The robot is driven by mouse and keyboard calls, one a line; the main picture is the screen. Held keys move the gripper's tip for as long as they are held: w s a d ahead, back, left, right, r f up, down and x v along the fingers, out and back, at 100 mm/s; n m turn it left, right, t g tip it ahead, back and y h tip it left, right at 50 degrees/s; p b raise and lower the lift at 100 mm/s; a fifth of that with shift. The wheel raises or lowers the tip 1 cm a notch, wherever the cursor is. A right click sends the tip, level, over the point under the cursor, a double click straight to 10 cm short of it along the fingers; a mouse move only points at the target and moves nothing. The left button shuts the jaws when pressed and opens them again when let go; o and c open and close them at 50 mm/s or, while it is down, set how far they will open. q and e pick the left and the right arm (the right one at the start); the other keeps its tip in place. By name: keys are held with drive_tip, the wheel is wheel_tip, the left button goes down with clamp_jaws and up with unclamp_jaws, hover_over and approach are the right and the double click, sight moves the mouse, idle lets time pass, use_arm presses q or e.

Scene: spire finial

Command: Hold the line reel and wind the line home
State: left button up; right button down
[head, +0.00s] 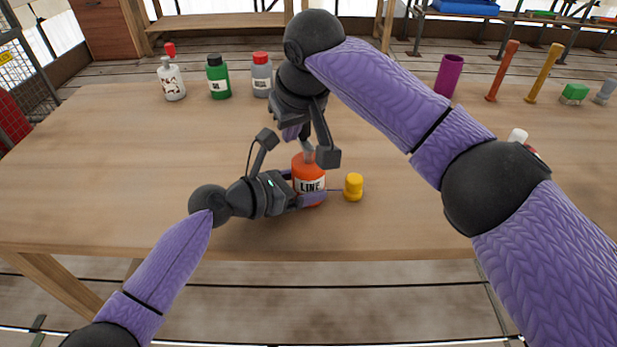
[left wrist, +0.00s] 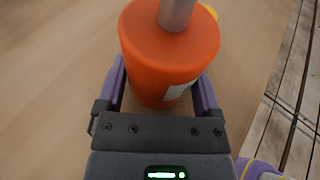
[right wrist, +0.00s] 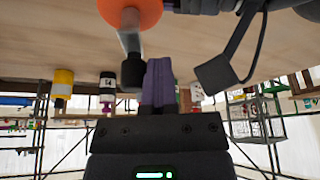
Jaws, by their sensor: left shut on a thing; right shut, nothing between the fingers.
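The orange line reel (head: 309,180), labelled LINE, stands upright on the table near its front edge. My left gripper (left wrist: 161,85) is shut around it, one finger on each side. A grey crank post (right wrist: 131,42) with a black knob (right wrist: 132,72) sticks out from the reel's top; my right arm partly hides it in the head view. My right gripper (right wrist: 160,85) is shut and empty, its fingers close beside the knob; I cannot tell whether they touch. A thin line runs from the reel to a yellow cap-like piece (head: 353,187) just to its right.
A white bottle (head: 171,80), a green bottle (head: 218,77) and a grey bottle (head: 262,75) stand at the back left. A purple cylinder (head: 449,76), an orange stick (head: 503,71), a yellow stick (head: 544,73) and a green block (head: 574,94) are at the back right. The left tabletop is clear.

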drive_tip(key=shift+w+d, duration=0.2)
drive_tip(key=shift+w, duration=0.3)
idle(0.5)
wheel_tip(320, 180, up, 7)
drive_tip(key=shift+s+a, duration=0.25)
drive_tip(key=shift+a, duration=0.05)
idle(0.4)
idle(0.4)
use_arm(q)
drive_tip(key=o, duration=0.7)
drive_tip(key=shift+c, duration=0.2)
